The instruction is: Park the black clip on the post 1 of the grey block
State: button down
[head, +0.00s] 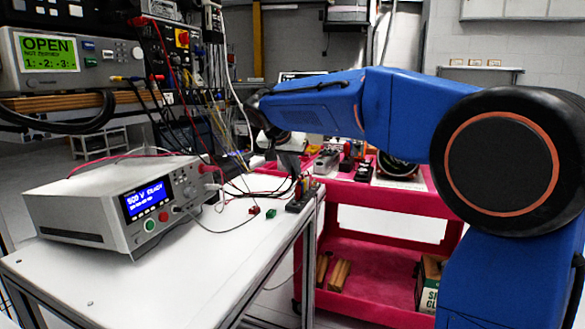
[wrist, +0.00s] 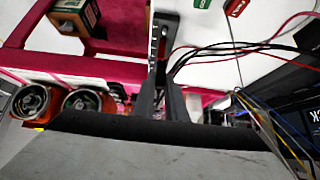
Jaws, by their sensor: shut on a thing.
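My gripper (head: 297,176) is low over the right edge of the white table, right at the dark grey block (head: 300,199). Small coloured pieces show on top of the block beside the fingers. In the wrist view the two dark fingers of my gripper (wrist: 162,100) are close together, shut on the black clip. The clip itself is mostly hidden between them, and black leads run off to the right near there. A dark upright shape above the fingers looks like the block (wrist: 166,22). I cannot tell whether the clip touches a post.
A red clip (head: 254,211) and a green clip (head: 271,213) lie on the white table (head: 215,262), left of the block. A grey instrument (head: 80,215) stands further left. A red cart (head: 390,212) with loaded shelves stands behind and right. Red and black leads (wrist: 250,47) cross near the gripper.

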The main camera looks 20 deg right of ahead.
jog(key=shift+d+f, duration=0.1)
jog(key=shift+f, duration=3.45)
jog(key=shift+f, duration=0.2)
jog(key=c, duration=1.7)
grip_release()
jog(key=shift+r, duration=0.1)
jog(key=shift+r, duration=3.45)
